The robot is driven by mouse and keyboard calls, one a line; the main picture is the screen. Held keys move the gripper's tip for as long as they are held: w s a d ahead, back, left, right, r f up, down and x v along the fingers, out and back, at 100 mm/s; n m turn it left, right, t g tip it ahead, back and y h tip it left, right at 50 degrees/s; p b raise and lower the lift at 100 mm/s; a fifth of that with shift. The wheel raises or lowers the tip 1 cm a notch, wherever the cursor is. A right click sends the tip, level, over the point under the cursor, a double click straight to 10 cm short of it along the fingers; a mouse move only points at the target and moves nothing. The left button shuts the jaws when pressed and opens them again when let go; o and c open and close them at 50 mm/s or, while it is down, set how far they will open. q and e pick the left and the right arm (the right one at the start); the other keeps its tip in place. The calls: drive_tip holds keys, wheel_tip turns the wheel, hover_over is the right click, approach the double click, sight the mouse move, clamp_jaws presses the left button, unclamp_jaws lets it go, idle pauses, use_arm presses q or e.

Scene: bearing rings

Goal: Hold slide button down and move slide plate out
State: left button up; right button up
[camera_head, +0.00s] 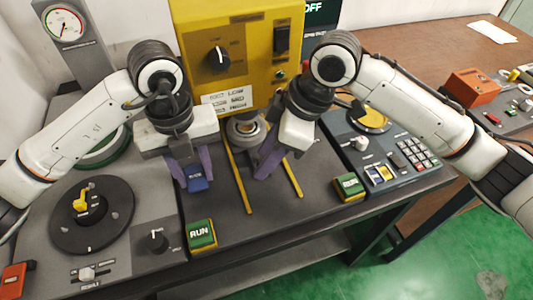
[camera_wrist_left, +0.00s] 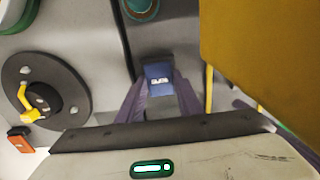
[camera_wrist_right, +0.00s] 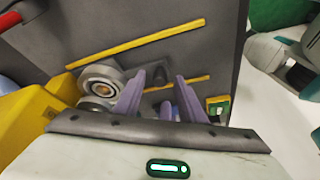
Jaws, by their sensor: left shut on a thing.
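The blue slide button (camera_head: 198,184) stands on the dark bench top, left of the yellow rails. It also shows in the left wrist view (camera_wrist_left: 158,72). My left gripper (camera_head: 190,178) points down with its purple fingers shut on this button. My right gripper (camera_head: 268,168) is between the rails, its fingers apart. Metal bearing rings (camera_head: 245,128) sit at the far end of the rails, and in the right wrist view (camera_wrist_right: 103,80) they lie left of the right fingers. I cannot clearly make out the slide plate's outline. The right fingertips partly cover the area around it.
Two yellow rails (camera_head: 238,180) run toward the front edge. A yellow control box (camera_head: 240,50) stands behind. Green RUN buttons (camera_head: 201,235) sit at the front, on both sides. A round dial plate (camera_head: 92,215) is at left and a keypad panel (camera_head: 390,150) at right.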

clamp_jaws()
use_arm(q)
drive_tip(key=shift+w+a, duration=0.1)
use_arm(e)
drive_tip(key=s+d, duration=0.4)
drive_tip(key=s, duration=1)
drive_tip(key=shift+s, duration=0.35)
unclamp_jaws()
drive_tip(key=shift+d, duration=0.1)
drive_tip(key=v, duration=1.2)
drive_tip(key=shift+s+r, duration=0.1)
